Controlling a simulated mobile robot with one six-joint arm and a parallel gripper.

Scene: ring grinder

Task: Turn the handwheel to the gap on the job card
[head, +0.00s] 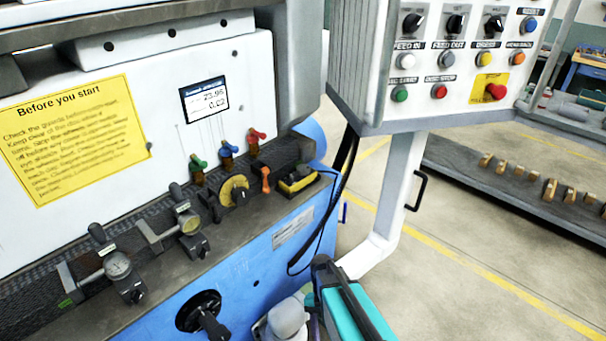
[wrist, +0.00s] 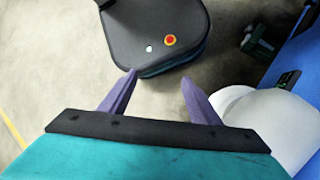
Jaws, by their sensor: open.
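A black round handwheel (head: 198,311) with a handle sits low on the blue front of the machine in the head view. A yellow-faced dial knob (head: 235,189) is on the ledge above it. I cannot make out a job card. My gripper (wrist: 158,76) shows two purple fingers in the wrist view, spread apart with nothing between them. In the head view my teal arm end is right of the handwheel, apart from it; the fingers are hard to see there.
A yellow notice (head: 70,138) is on the white panel. A control box (head: 450,60) hangs on a white post (head: 398,205) at the right. Black cables hang beside the machine. Open floor lies beyond.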

